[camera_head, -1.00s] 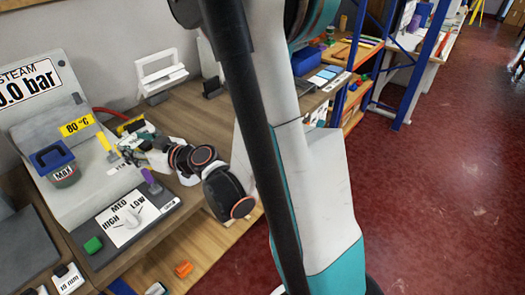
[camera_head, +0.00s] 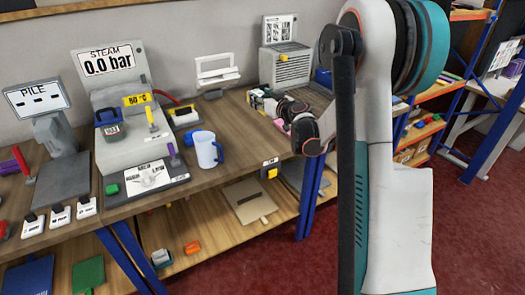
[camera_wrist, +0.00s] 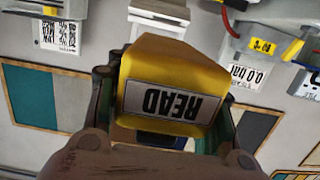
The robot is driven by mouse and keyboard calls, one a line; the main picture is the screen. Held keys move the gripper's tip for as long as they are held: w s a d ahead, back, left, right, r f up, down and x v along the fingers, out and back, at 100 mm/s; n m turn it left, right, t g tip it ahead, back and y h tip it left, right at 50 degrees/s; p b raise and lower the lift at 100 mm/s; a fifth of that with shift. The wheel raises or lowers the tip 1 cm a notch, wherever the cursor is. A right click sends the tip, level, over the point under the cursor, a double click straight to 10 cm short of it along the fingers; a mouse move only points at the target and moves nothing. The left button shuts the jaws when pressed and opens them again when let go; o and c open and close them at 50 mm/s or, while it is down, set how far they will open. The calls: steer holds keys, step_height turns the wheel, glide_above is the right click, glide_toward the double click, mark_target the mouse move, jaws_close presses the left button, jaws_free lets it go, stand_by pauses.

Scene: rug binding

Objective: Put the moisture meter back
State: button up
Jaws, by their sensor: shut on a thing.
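My gripper (camera_head: 257,100) is over the back of the bench, to the right of the steam unit. In the wrist view my gripper (camera_wrist: 162,112) is shut on a yellow boxy thing (camera_wrist: 160,65) with a grey READ label, upside down in that view. I take it to be the moisture meter. Its lower part is hidden between the fingers.
A grey vented box (camera_head: 287,68) is behind my gripper. Bench top between mug and gripper is clear.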

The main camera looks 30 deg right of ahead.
step_height(320, 180, down, 20)
steer(key=b, duration=0.7)
steer(key=shift+w+d+r, duration=0.1)
steer(key=o, duration=1.3)
